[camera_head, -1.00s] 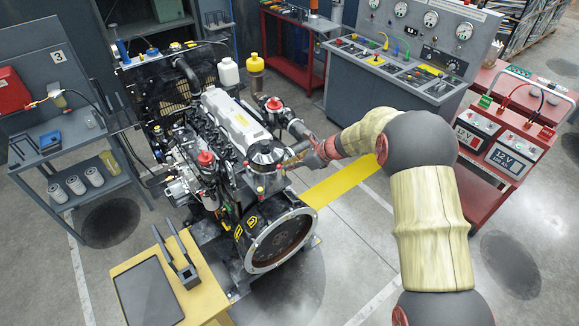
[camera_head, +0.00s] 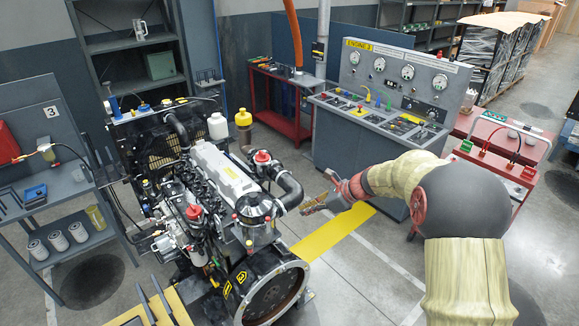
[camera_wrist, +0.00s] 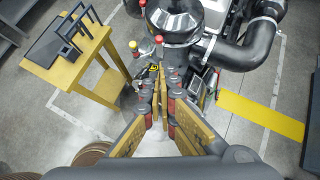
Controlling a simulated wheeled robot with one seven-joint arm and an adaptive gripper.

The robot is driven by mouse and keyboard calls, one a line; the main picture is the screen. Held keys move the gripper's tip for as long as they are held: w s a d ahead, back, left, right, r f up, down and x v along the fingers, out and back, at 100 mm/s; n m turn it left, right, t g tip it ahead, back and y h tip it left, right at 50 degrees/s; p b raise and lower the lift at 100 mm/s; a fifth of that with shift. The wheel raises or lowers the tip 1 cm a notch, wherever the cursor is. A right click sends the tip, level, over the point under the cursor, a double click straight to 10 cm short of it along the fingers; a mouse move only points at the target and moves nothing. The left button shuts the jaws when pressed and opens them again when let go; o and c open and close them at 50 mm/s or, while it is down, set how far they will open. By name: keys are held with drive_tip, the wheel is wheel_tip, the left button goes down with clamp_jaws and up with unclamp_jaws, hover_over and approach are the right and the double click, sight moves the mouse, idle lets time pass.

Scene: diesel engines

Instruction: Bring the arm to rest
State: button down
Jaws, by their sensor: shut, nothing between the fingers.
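My gripper (camera_head: 312,206) is at the end of my arm, to the right of the engine (camera_head: 215,185) in the head view. The fingers are shut and hold nothing. A gap of floor shows between the fingertips and the engine's black hose in the head view. In the wrist view my gripper (camera_wrist: 158,85) points down toward the floor beside the engine's black round canister (camera_wrist: 175,20). My arm reaches in from the right and is bent, and its large dark joint covers part of the red battery cart (camera_head: 500,165).
A grey control console (camera_head: 375,125) stands behind my arm. A yellow table (camera_wrist: 100,85) with a black rack is left in the wrist view. A grey shelf cart (camera_head: 75,260) stands at the left. Floor is clear between engine and console.

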drive_tip(key=s+d+f+n+h+b, duration=0.1)
drive_tip(key=s+n+b, duration=0.5)
drive_tip(key=s, duration=0.7)
drive_tip(key=s+d+f+n+h+b, duration=0.2)
drive_tip(key=s+n+b, duration=0.5)
drive_tip(key=s, duration=0.6)
drive_tip(key=s+d+f+n+t+h+b, duration=0.1)
drive_tip(key=s+d+n+h+b, duration=0.3)
drive_tip(key=s+n+b, duration=0.3)
drive_tip(key=s+n+h, duration=0.1)
drive_tip(key=s+n, duration=0.2)
drive_tip(key=s, duration=0.4)
drive_tip(key=shift+f+n, duration=0.25)
drive_tip(key=shift+n, duration=0.05)
